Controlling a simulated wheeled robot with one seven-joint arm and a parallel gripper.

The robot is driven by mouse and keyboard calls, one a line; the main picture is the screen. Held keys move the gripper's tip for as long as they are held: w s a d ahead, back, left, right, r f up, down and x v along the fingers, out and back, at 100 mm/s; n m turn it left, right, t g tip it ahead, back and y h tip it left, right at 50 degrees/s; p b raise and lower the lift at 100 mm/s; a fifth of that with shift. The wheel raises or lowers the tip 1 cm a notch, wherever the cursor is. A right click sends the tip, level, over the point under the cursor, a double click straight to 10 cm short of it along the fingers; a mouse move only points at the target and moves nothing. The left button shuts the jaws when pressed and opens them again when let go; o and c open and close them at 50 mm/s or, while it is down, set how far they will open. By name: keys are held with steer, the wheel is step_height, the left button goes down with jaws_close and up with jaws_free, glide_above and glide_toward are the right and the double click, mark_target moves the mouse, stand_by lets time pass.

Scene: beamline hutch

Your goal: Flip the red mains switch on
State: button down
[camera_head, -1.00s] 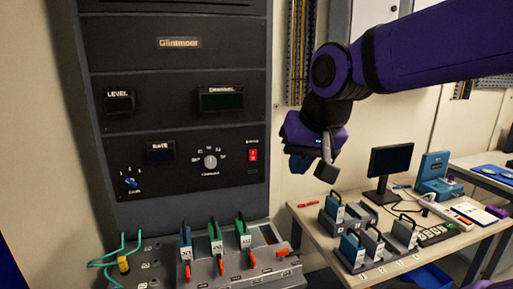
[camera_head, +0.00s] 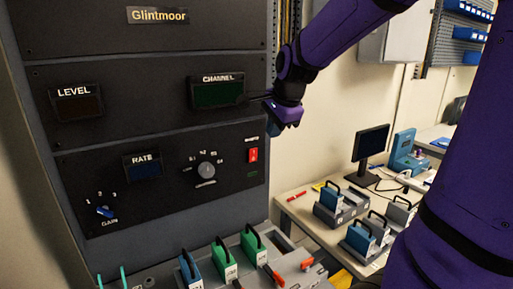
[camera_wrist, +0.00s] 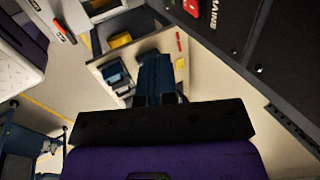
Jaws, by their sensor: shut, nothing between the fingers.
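The red mains switch (camera_head: 253,155) is a small upright rocker at the right edge of the dark front panel, to the right of the round knob. It also shows at the top edge of the wrist view (camera_wrist: 192,7), partly cut off, beside its label. Which side of it is pressed in is too small to tell. My gripper (camera_head: 257,97) is shut and empty. In the head view it appears above the switch, near the right end of the channel display, with no visible contact with the switch.
The rack panel carries the channel display (camera_head: 218,93), a rate display (camera_head: 143,167), a round knob (camera_head: 207,170) and a blue gain switch (camera_head: 105,211). Several handled blocks stand below it. A bench with a monitor (camera_head: 371,142) lies to the right.

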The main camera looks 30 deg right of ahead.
mark_target(254, 149)
steer(key=shift+f, duration=0.1)
steer(key=shift+w+f, duration=4.05)
steer(key=shift+f, duration=0.15)
steer(key=shift+w+r, duration=0.1)
steer(key=shift+w, duration=0.3)
steer(key=shift+r, duration=0.1)
steer(key=shift+r, duration=0.7)
